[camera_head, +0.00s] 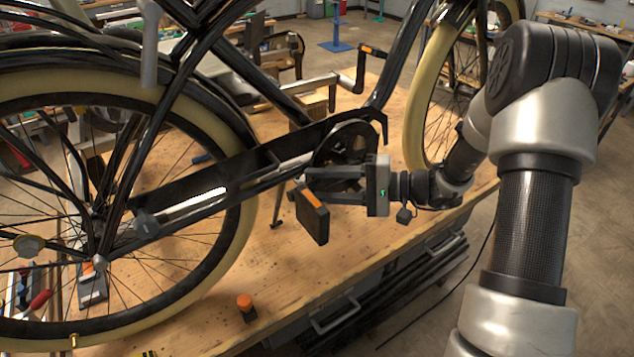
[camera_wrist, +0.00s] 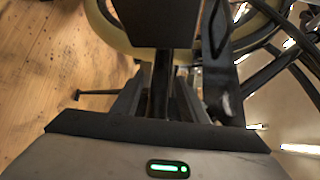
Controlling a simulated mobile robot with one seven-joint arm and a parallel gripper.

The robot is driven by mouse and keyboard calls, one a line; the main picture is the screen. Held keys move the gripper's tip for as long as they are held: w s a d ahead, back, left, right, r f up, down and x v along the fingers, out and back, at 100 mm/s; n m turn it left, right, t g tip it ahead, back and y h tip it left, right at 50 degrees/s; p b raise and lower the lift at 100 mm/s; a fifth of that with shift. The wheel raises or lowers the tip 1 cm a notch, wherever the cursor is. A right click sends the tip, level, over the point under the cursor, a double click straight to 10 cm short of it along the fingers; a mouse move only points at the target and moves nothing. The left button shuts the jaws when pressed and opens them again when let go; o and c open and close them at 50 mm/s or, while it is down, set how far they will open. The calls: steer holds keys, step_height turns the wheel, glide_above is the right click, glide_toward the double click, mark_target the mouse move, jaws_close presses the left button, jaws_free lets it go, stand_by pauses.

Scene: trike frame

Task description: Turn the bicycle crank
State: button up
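The bicycle crank's chainring (camera_head: 345,145) sits low in the middle of the black bicycle frame in the head view. A black pedal (camera_head: 312,216) with an orange reflector hangs at the near side, below left of the chainring. It also shows at the top of the wrist view (camera_wrist: 160,22). My gripper (camera_head: 318,183) reaches in from the right beside the pedal. In the wrist view its two fingers (camera_wrist: 162,88) are apart, with a dark bar between them below the pedal. Contact is unclear.
The bicycle stands over a wooden workbench (camera_head: 275,285). The cream-tyred rear wheel (camera_head: 235,225) is left and the front wheel (camera_head: 418,125) is at the back right. A far pedal (camera_head: 374,52) stands raised behind the frame. An orange-capped object (camera_head: 245,302) is on the bench.

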steer(key=shift+w+a+f, duration=0.1)
steer(key=shift+a, duration=0.5)
jaws_close()
